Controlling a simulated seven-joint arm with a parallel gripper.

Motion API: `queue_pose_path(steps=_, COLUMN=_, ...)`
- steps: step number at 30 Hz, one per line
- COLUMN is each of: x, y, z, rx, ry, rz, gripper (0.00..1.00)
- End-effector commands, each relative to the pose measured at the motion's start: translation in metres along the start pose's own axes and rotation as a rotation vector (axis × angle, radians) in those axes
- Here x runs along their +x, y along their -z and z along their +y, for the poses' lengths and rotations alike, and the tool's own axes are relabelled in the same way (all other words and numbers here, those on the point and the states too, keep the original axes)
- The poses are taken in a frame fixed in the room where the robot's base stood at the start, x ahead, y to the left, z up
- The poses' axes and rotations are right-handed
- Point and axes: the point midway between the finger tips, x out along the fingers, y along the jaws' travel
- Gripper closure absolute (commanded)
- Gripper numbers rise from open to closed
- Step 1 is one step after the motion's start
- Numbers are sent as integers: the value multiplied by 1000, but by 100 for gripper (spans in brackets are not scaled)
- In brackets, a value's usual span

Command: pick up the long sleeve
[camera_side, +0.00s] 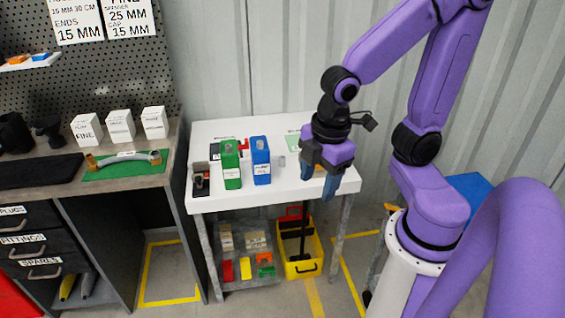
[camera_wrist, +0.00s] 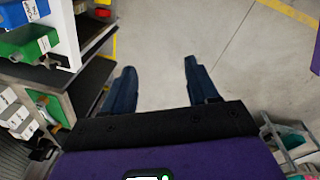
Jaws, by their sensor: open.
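My gripper (camera_side: 319,178) is open and empty, with its blue fingers pointing down near the front right of the white table (camera_side: 213,204). In the wrist view the two fingers (camera_wrist: 159,68) are spread with only bare floor between them. I cannot pick out a long sleeve with certainty. A small grey piece (camera_side: 281,161) stands on the table right of the blue box (camera_side: 261,162), left of my gripper. The green box (camera_side: 231,166) stands left of the blue one; something grey shows in the top of each. My gripper hides part of the table's right side.
A small black fixture (camera_side: 201,181) sits at the table's left edge. A yellow bin (camera_side: 303,267) and a shelf of coloured parts (camera_side: 246,268) are below.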

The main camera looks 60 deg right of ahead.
Motion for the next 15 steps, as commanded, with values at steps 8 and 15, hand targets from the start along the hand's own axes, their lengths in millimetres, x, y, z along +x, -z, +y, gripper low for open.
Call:
queue_pose_path(steps=8, x=28, y=8, z=106, rx=-256, ry=-136, rz=-40, gripper=41)
queue_pose_path(steps=15, x=55, y=-16, z=193, rx=-512, ry=-206, rz=-118, gripper=41)
